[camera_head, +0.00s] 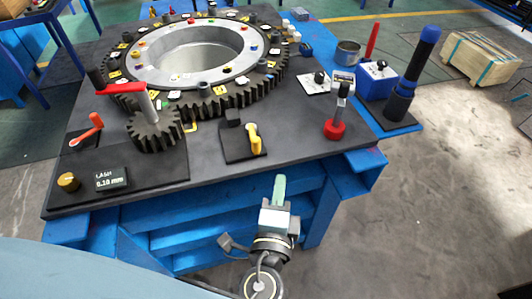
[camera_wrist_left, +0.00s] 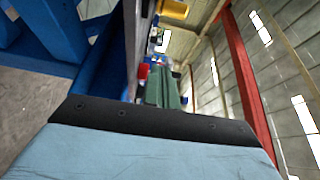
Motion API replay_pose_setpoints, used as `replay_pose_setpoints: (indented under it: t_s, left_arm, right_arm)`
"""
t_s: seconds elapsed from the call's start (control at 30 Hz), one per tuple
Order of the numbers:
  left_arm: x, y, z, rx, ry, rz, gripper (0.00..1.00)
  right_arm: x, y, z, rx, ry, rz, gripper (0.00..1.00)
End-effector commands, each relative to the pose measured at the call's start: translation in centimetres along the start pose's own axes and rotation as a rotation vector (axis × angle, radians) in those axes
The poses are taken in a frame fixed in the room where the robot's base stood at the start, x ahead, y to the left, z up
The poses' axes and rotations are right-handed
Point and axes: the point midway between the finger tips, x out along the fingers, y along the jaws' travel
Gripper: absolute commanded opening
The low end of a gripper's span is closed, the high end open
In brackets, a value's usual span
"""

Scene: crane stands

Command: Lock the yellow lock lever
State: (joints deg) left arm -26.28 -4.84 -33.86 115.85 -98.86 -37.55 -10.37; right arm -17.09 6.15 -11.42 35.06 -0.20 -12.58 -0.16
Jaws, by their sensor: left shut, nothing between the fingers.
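The yellow lock lever (camera_head: 254,139) stands upright on a small black plate (camera_head: 240,153) near the front edge of the table, beside a dark block (camera_head: 233,117). My left gripper (camera_head: 279,186) has green fingers, shut with nothing between them. It is in front of the table's front edge, below and slightly right of the lever in the picture, and apart from it. In the left wrist view the green fingers (camera_wrist_left: 163,88) show beyond my wrist. A yellow patch (camera_wrist_left: 173,9) is at the top there; I cannot tell whether it is the lever. My right gripper is not in view.
On the table are a large gear ring (camera_head: 205,97), a small gear with a red-handled crank (camera_head: 155,130), an orange lever (camera_head: 86,130), a display (camera_head: 111,179), and a red knob post (camera_head: 335,128). A blue box (camera_head: 377,80) and dark cylinder (camera_head: 404,95) stand right.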

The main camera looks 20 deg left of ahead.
Motion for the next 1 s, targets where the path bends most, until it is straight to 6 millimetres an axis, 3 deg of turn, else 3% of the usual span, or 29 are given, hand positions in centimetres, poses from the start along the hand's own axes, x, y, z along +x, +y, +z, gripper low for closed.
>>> replay_pose_setpoints:
  t_s: [0.1, 0.37, 0.53, 1.0]
  left_arm:
    - [-0.1, -0.9, 0.2, 0.006, -0.011, -0.024, 0.00]
    - [0.0, -0.9, 0.2, 0.006, -0.009, -0.022, 0.00]
    - [1.0, -1.0, 0.1, 0.007, -0.009, -0.023, 0.00]
    - [10.4, -1.3, 0.2, 0.005, -0.010, -0.023, 0.00]
  right_arm:
    - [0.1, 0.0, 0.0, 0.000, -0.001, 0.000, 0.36]
    - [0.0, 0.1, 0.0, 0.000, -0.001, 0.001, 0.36]
    - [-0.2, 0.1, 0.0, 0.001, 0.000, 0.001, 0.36]
    - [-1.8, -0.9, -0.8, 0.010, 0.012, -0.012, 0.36]
